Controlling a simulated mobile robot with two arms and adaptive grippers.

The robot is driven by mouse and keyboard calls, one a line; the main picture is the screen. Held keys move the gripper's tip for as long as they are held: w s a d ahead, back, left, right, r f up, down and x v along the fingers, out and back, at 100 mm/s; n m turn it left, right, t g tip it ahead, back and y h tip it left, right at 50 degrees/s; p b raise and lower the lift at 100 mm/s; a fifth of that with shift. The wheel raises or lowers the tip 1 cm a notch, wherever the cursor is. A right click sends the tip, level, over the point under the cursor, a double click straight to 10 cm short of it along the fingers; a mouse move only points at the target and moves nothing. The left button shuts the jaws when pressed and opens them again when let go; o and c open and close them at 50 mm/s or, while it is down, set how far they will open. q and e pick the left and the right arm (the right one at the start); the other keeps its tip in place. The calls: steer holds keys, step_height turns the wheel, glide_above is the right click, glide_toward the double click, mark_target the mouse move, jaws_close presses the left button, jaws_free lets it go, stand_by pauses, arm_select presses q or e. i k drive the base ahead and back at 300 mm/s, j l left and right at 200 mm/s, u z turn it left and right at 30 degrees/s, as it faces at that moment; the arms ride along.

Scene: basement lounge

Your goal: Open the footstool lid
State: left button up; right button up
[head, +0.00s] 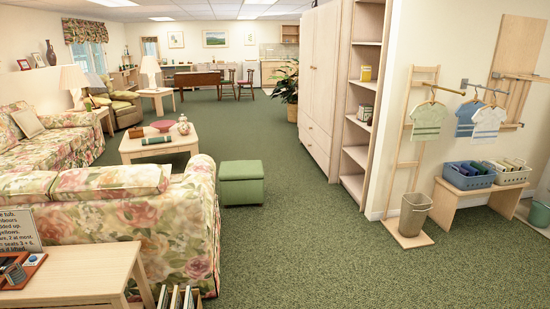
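A green footstool (241,189) stands on the carpet near the middle of the head view, just right of the floral sofa's far end. It is box-shaped. Its green lid (241,169) lies flat on top and looks closed. Neither of my grippers shows in the head view, so I cannot see their state. The footstool is well ahead of me across the floor.
A floral sofa (130,215) is at the left, with a wooden side table (75,275) before it. A coffee table (160,147) stands beyond. A wardrobe (318,85) and shelves are at the right, near a waste bin (415,212). The green carpet (310,245) between is clear.

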mark_target(249, 170)
steer(key=i+l+z, duration=0.1)
steer(key=i, duration=1.35)
steer(key=i+l+z, duration=0.1)
steer(key=i, duration=1.3)
steer(key=i+j, duration=0.1)
steer(key=i, duration=0.8)
steer(key=i+j, duration=0.1)
steer(key=i, duration=0.75)
steer(key=i+j+z, duration=0.1)
steer(key=i, duration=0.8)
steer(key=i+u, duration=0.15)
steer(key=i, duration=0.4)
steer(key=i+u, duration=0.2)
steer(key=i, duration=0.4)
steer(key=i+l+u, duration=0.15)
steer(key=i, duration=0.4)
steer(key=i+l+u, duration=0.15)
steer(key=i, duration=0.4)
steer(key=i+u, duration=0.1)
steer(key=i, duration=0.45)
steer(key=i+u, duration=0.1)
steer(key=i, duration=0.4)
steer(key=i+l+u, duration=0.1)
steer(key=i, duration=0.45)
steer(key=i+l+u, duration=0.15)
steer(key=i, duration=0.4)
steer(key=i+l+u, duration=0.1)
steer(key=u, duration=3.5)
